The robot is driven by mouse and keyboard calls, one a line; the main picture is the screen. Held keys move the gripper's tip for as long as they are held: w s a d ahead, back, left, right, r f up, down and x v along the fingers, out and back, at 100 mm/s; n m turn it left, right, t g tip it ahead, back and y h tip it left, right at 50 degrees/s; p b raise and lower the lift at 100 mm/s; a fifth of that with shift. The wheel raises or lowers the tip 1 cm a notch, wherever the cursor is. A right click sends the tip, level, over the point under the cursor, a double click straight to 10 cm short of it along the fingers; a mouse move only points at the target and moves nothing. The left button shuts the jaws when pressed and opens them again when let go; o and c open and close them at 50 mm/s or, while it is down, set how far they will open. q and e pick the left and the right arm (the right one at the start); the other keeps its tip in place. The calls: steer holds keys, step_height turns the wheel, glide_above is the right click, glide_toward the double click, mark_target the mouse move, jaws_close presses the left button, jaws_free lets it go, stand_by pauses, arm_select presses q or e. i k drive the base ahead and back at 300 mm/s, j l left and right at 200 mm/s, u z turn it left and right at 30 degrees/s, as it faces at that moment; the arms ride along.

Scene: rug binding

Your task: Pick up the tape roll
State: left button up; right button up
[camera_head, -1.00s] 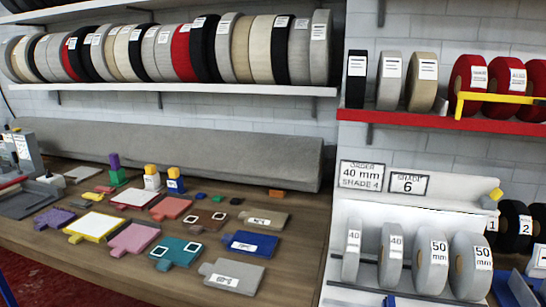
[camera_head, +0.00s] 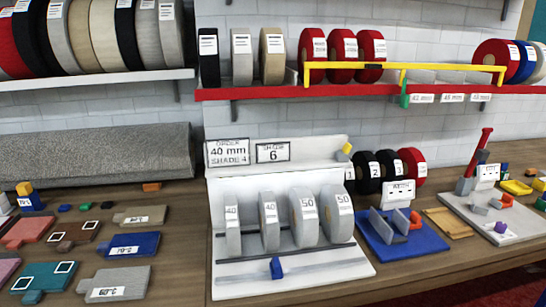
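Several grey tape rolls stand upright in a white rack on the table. Two narrower ones are labelled 40: the left 40 roll (camera_head: 233,232) and the right 40 roll (camera_head: 269,222). Two wider ones are labelled 50: the left 50 roll (camera_head: 303,217) and the right 50 roll (camera_head: 337,214). An order sign (camera_head: 228,152) on the rack's back panel reads 40 mm, shade 4. Another sign (camera_head: 273,152) beside it reads 6. Neither of my grippers is in view.
A blue block (camera_head: 277,268) sits on the front rail of the white rack (camera_head: 330,275). A blue fixture (camera_head: 410,245) stands right of it, sample cards (camera_head: 133,244) lie left. A red shelf (camera_head: 250,94) with a yellow rail (camera_head: 400,67) and more rolls hangs above.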

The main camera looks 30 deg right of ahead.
mark_target(233, 239)
steer(key=l+z, duration=0.1)
steer(key=l, duration=0.45)
steer(key=i+l+z, duration=0.1)
steer(key=l, duration=0.45)
steer(key=l+z, duration=0.1)
steer(key=l, duration=0.4)
steer(key=i+l+z, duration=0.1)
steer(key=l, duration=0.45)
